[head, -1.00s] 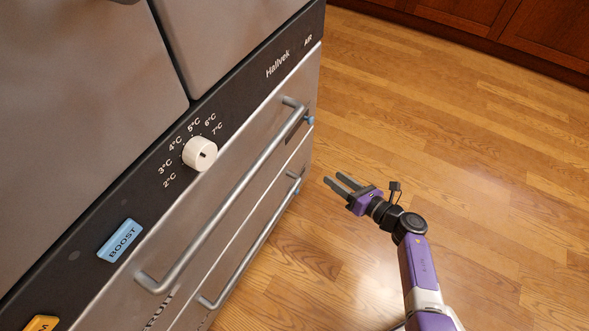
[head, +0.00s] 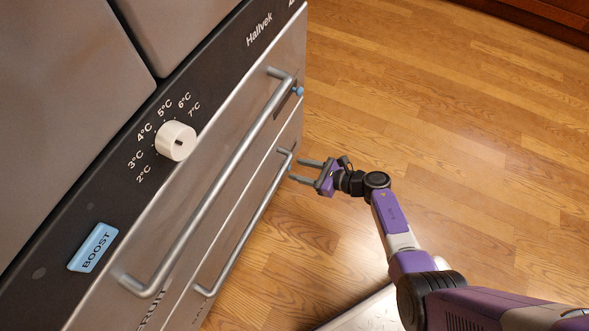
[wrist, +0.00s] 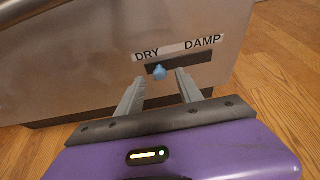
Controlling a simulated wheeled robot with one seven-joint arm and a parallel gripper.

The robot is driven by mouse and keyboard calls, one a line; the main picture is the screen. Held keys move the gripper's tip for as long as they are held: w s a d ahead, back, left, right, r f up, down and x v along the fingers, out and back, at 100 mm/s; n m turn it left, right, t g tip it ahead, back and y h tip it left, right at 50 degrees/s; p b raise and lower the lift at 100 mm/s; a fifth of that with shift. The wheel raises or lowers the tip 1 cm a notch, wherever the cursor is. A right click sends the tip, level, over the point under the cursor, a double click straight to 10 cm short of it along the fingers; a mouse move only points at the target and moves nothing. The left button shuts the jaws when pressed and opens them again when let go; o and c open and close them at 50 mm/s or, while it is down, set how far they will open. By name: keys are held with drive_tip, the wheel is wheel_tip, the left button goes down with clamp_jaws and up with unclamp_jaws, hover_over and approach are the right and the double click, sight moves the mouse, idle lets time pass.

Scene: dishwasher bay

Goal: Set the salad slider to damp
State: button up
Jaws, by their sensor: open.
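The salad slider shows in the wrist view as a dark slot (wrist: 190,63) under the words DRY and DAMP. Its blue knob (wrist: 159,73) sits near the left, DRY end of the slot. My gripper (wrist: 160,84) is open, with one finger on each side of the knob in the picture; I cannot tell whether either touches it. In the head view my gripper (head: 296,171) is at the right end of the lower drawer, whose label is partly cut off. The lower slider is not clearly visible there.
The upper drawer, marked FRUIT, has its own blue knob (head: 298,91). Long bar handles cross the upper drawer (head: 215,185) and lower drawer (head: 250,220). A white temperature dial (head: 176,141) and a blue BOOST button (head: 93,248) are on the dark panel. Wooden floor (head: 430,120) lies open to the right.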

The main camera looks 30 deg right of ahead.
drive_tip(key=shift+b+x, duration=0.35)
drive_tip(key=shift+x, duration=0.95)
clamp_jaws()
idle(0.5)
